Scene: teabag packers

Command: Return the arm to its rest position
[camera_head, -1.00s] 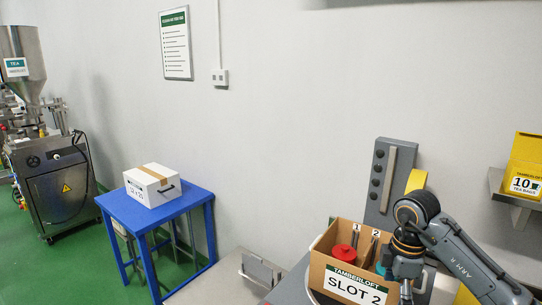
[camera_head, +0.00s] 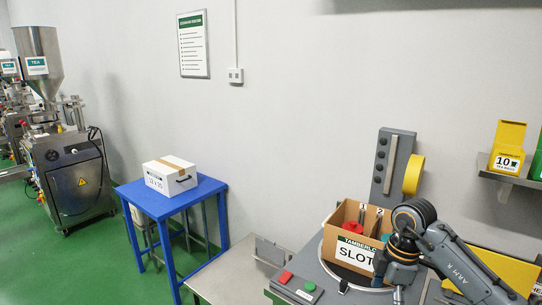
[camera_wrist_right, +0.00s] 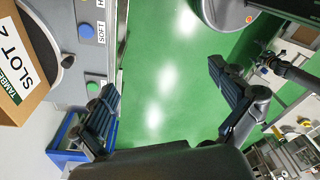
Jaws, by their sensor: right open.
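My right arm (camera_head: 450,262) comes in from the lower right in the head view. It is bent, with its wrist in front of the right side of a cardboard box (camera_head: 337,245) labelled SLOT, hiding part of the label. In the right wrist view my right gripper (camera_wrist_right: 162,78) is open and empty, its two fingers wide apart above green floor. The box shows at that view's upper left (camera_wrist_right: 12,85), apart from the fingers. My left gripper is not in view.
The box stands on a round plate on a grey station with red and green buttons (camera_head: 309,287). A blue table (camera_head: 155,203) bears a white carton (camera_head: 168,178). A yellow box (camera_head: 507,146) sits on a wall shelf. Green floor lies open at left.

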